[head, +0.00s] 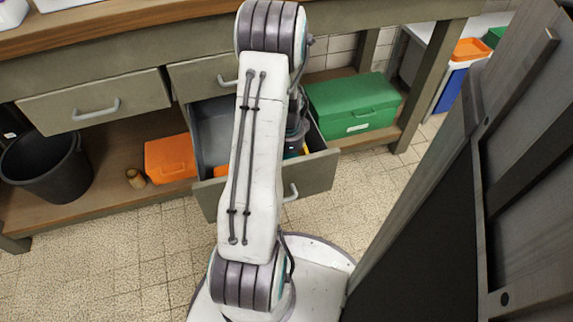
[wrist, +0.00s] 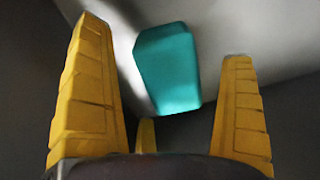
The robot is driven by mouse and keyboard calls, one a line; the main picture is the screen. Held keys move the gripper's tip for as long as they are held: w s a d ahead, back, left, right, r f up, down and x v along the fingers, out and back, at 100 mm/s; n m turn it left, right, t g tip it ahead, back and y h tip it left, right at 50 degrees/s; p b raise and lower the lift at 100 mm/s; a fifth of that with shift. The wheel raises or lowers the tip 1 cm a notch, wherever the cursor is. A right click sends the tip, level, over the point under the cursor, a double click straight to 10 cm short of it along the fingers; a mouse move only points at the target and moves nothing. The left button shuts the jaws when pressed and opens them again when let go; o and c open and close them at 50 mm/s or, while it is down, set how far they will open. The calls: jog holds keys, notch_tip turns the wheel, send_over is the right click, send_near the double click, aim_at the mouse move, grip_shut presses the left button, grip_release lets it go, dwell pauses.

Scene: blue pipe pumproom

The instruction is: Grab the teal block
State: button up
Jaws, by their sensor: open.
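The teal block (wrist: 168,68) shows in the wrist view on a pale surface, ahead of my fingers and roughly between them. My gripper (wrist: 163,42) is open, with one yellow finger on the left, one on the right, and a third partly showing low in the middle. I see no finger touching the block. In the head view my arm reaches into an open drawer (head: 212,135) and hides much of it. The block cannot be made out there.
A green case (head: 352,105) sits on the shelf right of the drawer. An orange box (head: 170,158), a small brown cup (head: 135,178) and a black bucket (head: 48,168) stand left. The drawer walls surround my gripper. A dark panel (head: 425,220) stands close on the right.

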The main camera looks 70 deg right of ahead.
jog(key=shift+f, duration=0.35)
jog(key=shift+c, duration=0.4)
jog(key=shift+r, duration=0.1)
jog(key=c, duration=1.3)
